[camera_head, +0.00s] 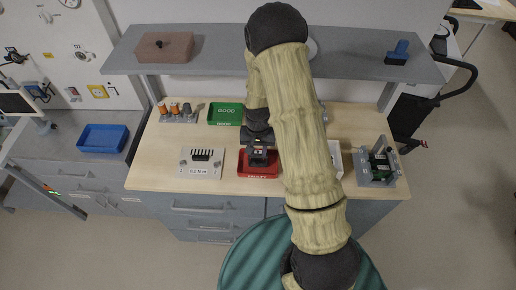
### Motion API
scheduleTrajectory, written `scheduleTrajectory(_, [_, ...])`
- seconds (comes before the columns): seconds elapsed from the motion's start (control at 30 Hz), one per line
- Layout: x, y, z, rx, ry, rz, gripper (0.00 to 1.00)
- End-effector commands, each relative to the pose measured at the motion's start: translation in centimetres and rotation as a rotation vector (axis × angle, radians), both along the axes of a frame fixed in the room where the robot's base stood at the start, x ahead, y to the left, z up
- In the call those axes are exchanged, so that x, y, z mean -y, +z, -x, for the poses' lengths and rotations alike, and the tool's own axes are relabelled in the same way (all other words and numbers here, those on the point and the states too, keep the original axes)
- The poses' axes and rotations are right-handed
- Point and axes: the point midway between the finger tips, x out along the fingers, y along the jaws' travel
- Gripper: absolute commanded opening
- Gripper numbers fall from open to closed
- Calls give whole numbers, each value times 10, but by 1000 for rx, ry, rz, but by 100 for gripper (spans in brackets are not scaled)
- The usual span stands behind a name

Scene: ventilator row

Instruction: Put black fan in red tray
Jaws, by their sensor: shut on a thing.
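The red tray (258,175) lies on the wooden bench top near its front edge, with a pale label on its front. My gripper (258,157) points down over the red tray and is shut on a small dark thing, which looks like the black fan (258,161). The fan is mostly hidden by the fingers. I cannot tell whether it touches the tray floor or hangs just above it.
A green tray (225,114) stands behind, left of my arm. A grey plate with black pins (201,162) is left of the red tray. A grey fixture with a green board (378,163) stands at right. A shelf (220,63) spans the back; a blue tray (102,139) is far left.

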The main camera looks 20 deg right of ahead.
Motion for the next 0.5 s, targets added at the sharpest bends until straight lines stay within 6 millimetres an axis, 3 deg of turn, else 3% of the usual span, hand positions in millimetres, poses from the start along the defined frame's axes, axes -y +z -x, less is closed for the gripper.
scheduleTrajectory(0.5, [0,-11,0,0,0,0,7])
